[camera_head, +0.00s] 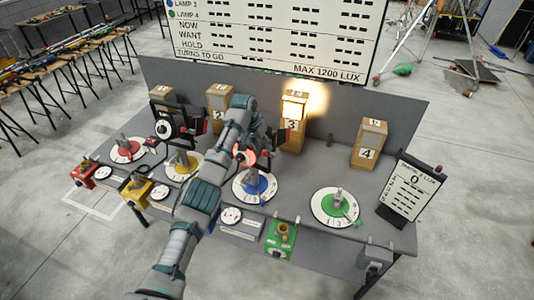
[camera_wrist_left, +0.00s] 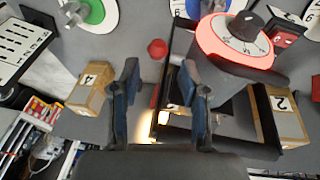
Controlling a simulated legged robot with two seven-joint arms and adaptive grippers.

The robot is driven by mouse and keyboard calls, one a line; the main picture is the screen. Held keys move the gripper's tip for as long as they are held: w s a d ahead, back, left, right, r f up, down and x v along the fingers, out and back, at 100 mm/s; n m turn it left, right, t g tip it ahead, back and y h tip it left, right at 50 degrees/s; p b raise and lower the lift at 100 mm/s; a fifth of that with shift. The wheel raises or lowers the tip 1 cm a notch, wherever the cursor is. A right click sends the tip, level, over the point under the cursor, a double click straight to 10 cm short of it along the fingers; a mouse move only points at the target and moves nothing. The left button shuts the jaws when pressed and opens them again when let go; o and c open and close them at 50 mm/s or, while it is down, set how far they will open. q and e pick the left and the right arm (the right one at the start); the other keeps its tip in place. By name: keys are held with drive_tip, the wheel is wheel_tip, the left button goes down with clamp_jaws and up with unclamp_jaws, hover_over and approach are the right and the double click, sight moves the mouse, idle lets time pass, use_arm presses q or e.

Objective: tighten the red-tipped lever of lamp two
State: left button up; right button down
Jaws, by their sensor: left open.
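The red lever tip (camera_wrist_left: 157,48) shows as a red knob in the left wrist view, between and just beyond my fingertips. In the head view a small red tip (camera_head: 282,135) shows just right of my gripper. A gauge with a red-lit face (camera_wrist_left: 235,42) is beside it; in the head view this gauge (camera_head: 245,156) is partly hidden by my arm. My left gripper (camera_wrist_left: 160,66) is open, with nothing between its fingers; contact with the knob cannot be told. The lamp two box (camera_head: 219,100) stands behind, left of my arm. My right gripper is not in view.
The lamp three box (camera_head: 292,128) is lit at the back; the lamp four box (camera_head: 369,145) stands right. Dials in red (camera_head: 125,149), yellow (camera_head: 183,164), blue (camera_head: 255,185) and green (camera_head: 335,207) line the table. A black-framed gauge (camera_head: 164,130) stands left of my arm.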

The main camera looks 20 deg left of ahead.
use_arm(q)
drive_tip(key=v, duration=0.5)
drive_tip(key=shift+a, duration=0.25)
drive_tip(key=shift+d, duration=0.2)
